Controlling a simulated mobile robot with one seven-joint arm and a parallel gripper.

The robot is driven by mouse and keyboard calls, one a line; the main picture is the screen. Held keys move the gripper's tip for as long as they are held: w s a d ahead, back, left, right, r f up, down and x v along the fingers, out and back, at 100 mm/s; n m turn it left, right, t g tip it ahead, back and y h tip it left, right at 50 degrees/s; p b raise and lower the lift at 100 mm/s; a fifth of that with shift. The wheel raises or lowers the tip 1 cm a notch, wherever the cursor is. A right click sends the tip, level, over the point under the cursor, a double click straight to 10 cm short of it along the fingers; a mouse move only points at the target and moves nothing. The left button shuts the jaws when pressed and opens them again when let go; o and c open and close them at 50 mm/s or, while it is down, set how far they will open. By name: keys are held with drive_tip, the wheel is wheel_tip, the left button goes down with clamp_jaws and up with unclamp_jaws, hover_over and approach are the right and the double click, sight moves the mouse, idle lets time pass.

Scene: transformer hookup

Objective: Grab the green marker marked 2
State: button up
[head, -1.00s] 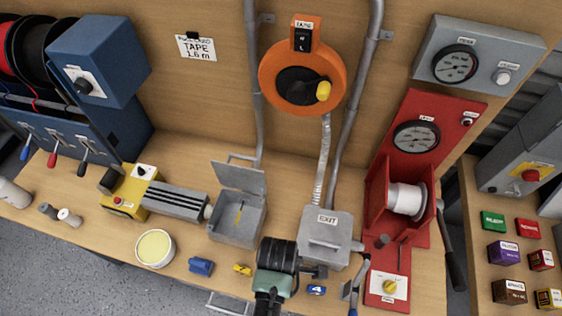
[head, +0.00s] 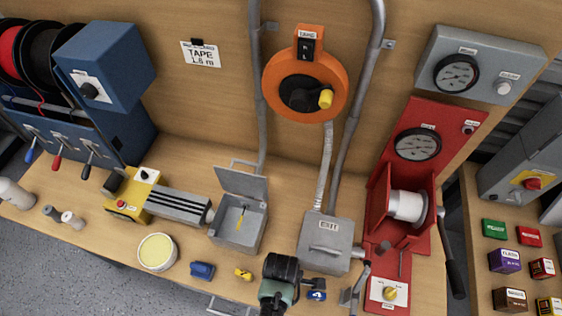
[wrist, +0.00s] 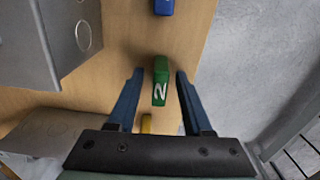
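The green marker (wrist: 160,81) with a white 2 on it shows in the wrist view, on the wooden bench top. It lies between the two blue fingers of my gripper (wrist: 158,85). The fingers are open, with a gap on each side of the marker. In the head view my gripper (head: 280,287) is at the bench's front edge, and I cannot make out the green marker there; my arm seems to hide it.
A blue marker (head: 317,296) is just right of my gripper, and a yellow one (head: 243,274) is to its left. The grey EXIT box (head: 325,243) stands close behind. A grey open-lidded box (head: 238,225) is further left. The bench edge is close.

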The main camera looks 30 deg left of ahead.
clamp_jaws()
drive_tip(key=shift+r, duration=0.15)
